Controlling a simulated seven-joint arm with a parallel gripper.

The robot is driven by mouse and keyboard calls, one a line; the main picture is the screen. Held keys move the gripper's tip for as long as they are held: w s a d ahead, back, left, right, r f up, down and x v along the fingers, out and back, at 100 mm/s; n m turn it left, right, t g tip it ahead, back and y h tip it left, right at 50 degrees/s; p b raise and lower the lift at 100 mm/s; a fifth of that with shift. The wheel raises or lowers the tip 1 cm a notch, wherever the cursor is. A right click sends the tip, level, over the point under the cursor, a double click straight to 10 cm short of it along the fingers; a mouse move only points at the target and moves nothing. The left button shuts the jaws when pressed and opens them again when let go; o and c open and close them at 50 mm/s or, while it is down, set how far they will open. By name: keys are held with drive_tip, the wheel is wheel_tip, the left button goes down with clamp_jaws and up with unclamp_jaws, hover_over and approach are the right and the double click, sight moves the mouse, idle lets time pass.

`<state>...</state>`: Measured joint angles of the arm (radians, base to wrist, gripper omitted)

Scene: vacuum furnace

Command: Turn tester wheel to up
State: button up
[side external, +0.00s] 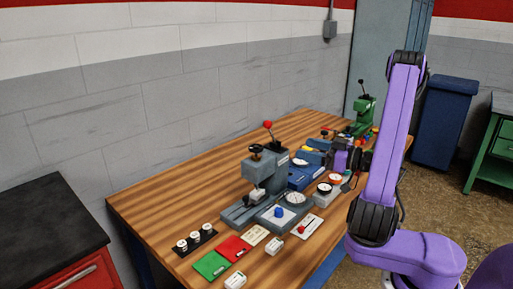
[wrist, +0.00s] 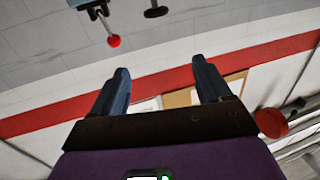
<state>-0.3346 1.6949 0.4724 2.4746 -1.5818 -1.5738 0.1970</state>
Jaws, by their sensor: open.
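The grey tester (side external: 268,172) stands upright on the wooden bench, with a black knob (side external: 256,148) on top and a red-ball lever (side external: 268,125) rising behind it. I cannot clearly make out a wheel on it. A second, green tester (side external: 363,117) stands at the bench's far end. My gripper (side external: 341,158) is low over the bench's right side, to the right of the grey tester and apart from it. In the wrist view, my gripper (wrist: 160,70) has its two fingers wide apart with nothing between them. A red ball (wrist: 114,41) on a lever and a black knob (wrist: 156,12) show beyond them.
Blue devices (side external: 303,174), dial gauges (side external: 324,188) and small cards (side external: 235,248) crowd the bench's middle and front. A black rack (side external: 195,242) holds white-topped pieces. The wooden bench (side external: 170,200) is bare along its left side. A blue cabinet (side external: 443,120) stands beyond.

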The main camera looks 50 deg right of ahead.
sight(263, 148)
drive_tip(key=f+x, duration=0.1)
drive_tip(key=x, duration=0.4)
drive_tip(key=f+x, duration=0.1)
drive_tip(key=x, duration=0.5)
drive_tip(key=f+x, duration=0.1)
drive_tip(key=x, duration=0.5)
drive_tip(key=shift+w+f, duration=0.2)
drive_tip(key=shift+f, duration=0.05)
drive_tip(key=shift+c, duration=0.2)
drive_tip(key=c, duration=0.9)
